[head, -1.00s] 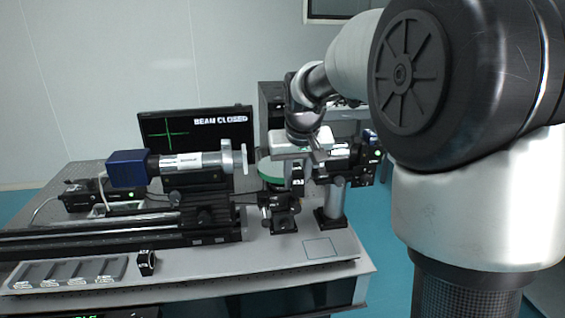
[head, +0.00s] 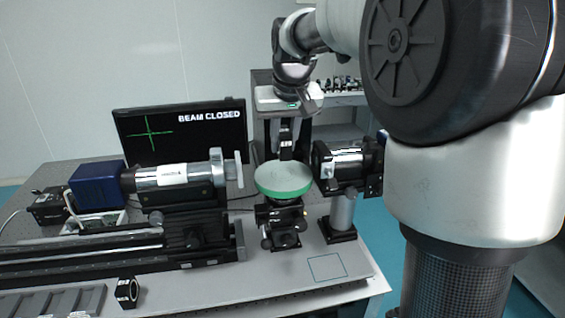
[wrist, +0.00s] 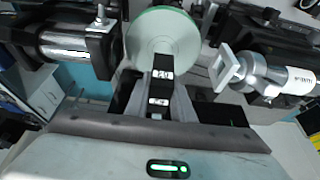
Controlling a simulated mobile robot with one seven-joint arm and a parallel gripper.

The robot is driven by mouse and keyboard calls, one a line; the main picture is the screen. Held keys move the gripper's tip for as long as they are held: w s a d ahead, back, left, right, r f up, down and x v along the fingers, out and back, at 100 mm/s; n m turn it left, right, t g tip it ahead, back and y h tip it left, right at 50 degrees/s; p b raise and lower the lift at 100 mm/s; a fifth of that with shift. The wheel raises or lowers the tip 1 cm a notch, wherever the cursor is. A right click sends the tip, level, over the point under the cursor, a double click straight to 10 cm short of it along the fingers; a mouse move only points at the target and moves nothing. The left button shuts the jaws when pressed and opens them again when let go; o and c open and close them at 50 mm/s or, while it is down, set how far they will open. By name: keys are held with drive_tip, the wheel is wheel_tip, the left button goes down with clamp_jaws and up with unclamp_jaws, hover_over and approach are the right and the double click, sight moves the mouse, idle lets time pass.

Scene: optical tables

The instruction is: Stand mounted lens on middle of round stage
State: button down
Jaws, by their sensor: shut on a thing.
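The round stage (head: 284,182) has a pale top and a green rim, and stands on a black mount at the table's right part. It also shows in the wrist view (wrist: 163,36), just beyond the fingertips. My gripper (head: 286,141) points down at the far side of the stage. It is shut on a small black mounted lens (wrist: 162,74) with white labels. In the head view the lens (head: 286,153) appears upright near the stage's far rim. I cannot tell whether it touches the stage. The lens glass is hidden. The middle of the stage top is bare.
A silver-and-black cylinder on a post (head: 343,160) stands close right of the stage. A blue-ended tube device (head: 170,175) on a rail stands left. A small black labelled mount (head: 127,291) sits beside a slotted tray (head: 50,303) at front left. A monitor (head: 182,130) reads BEAM CLOSED.

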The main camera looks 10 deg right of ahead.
sight(283, 158)
drive_tip(key=shift+f, duration=2.55)
drive_tip(key=shift+f, duration=0.1)
drive_tip(key=c, duration=1.5)
unclamp_jaws()
drive_tip(key=shift+f, duration=0.1)
drive_tip(key=shift+c, duration=0.2)
drive_tip(key=shift+r, duration=0.4)
drive_tip(key=v, duration=1.1)
drive_tip(key=shift+s+r, duration=0.1)
drive_tip(key=shift+s, duration=0.1)
drive_tip(key=s+f, duration=0.4)
drive_tip(key=s, duration=0.8)
drive_tip(key=s+f+t, duration=0.1)
drive_tip(key=s+f, duration=0.4)
drive_tip(key=s, duration=0.7)
drive_tip(key=shift+s, duration=0.25)
